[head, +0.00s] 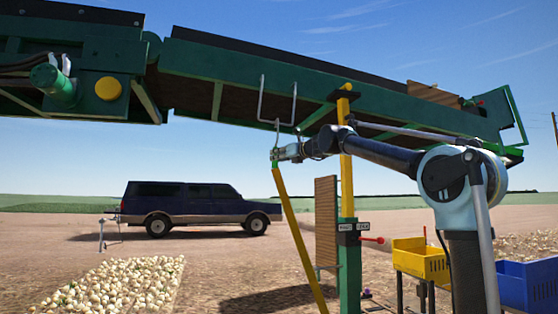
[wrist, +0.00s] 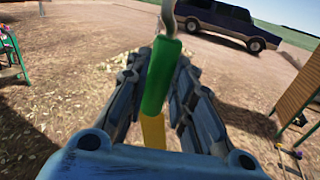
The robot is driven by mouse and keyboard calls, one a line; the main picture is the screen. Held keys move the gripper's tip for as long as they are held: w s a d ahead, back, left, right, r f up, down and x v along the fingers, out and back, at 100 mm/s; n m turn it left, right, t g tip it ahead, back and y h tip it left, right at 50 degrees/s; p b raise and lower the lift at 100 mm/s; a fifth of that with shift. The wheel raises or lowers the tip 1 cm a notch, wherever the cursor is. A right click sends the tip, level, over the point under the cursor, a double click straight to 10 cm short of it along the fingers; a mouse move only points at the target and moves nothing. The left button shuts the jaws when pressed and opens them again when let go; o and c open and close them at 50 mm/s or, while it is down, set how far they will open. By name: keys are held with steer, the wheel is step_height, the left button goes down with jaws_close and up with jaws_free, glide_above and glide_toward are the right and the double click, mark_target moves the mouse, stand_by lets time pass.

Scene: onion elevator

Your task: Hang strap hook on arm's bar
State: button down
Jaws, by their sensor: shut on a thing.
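My gripper (head: 279,154) is shut on the green sleeve (wrist: 161,76) of the strap hook, below the underside of the green conveyor arm (head: 330,92). The metal hook (head: 276,133) rises above my gripper and appears at the lower rail of the U-shaped grey bar (head: 262,98) that hangs from the arm. I cannot tell whether it is over the bar or only beside it. The yellow strap (head: 299,238) runs from the sleeve down to the right. In the wrist view the sleeve stands between my two fingers, with the hook's shank (wrist: 166,16) above it, its tip cut off.
A yellow post (head: 346,160) and a brown slatted panel (head: 326,222) stand right of the strap. A yellow bin (head: 421,260) and a blue bin (head: 528,285) are at the lower right. An onion pile (head: 120,285) lies left; a dark vehicle (head: 190,205) is behind.

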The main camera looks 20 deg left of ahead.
steer(key=c, duration=1.3)
jaws_free()
steer(key=v, duration=0.8)
steer(key=shift+d, duration=0.1)
